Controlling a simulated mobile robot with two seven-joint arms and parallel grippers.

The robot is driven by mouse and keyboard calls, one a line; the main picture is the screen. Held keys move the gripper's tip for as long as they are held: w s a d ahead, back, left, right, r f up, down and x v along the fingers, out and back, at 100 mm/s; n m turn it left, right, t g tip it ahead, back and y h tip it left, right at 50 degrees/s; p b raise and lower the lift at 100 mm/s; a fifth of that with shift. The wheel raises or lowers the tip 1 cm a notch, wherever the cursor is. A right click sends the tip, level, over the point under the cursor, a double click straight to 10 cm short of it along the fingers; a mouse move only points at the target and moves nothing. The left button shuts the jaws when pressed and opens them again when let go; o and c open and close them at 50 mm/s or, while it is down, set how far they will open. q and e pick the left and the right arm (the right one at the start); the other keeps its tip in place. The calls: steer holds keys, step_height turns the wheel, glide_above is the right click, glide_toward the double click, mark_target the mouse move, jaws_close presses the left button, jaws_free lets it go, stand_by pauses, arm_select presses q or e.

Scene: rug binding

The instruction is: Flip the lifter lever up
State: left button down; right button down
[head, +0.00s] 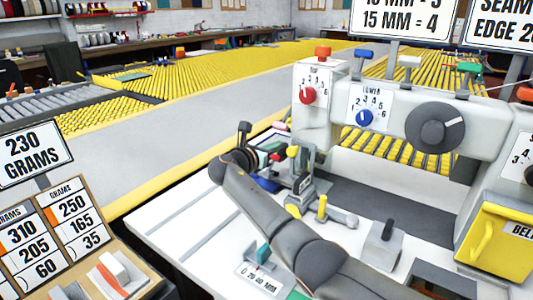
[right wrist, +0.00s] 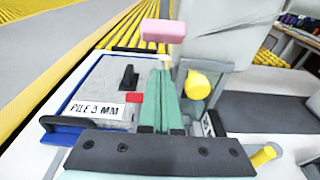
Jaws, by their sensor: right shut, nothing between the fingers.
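My right gripper (head: 270,150) is beside the small upright mechanism at the left end of the sewing machine (head: 400,115). In the right wrist view its teal fingers (right wrist: 163,95) are together with nothing between them. A yellow round knob (right wrist: 197,84) on a grey bracket is just right of the fingers; it also shows in the head view (head: 292,152). No label shows which one is the lifter lever. My left gripper is not in view.
A pink block (right wrist: 163,30) is beyond the fingertips. A blue-edged tray marked PILE 3 MM (right wrist: 95,108) is to the left. The machine has a red dial (head: 307,95) and a blue dial (head: 364,117). A yellow box (head: 500,240) is at right.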

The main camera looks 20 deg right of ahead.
mark_target(288, 115)
steer(key=shift+w+d+r, duration=0.1)
steer(key=shift+r, duration=0.7)
steer(key=shift+w+d+r, duration=0.1)
steer(key=shift+r, duration=0.65)
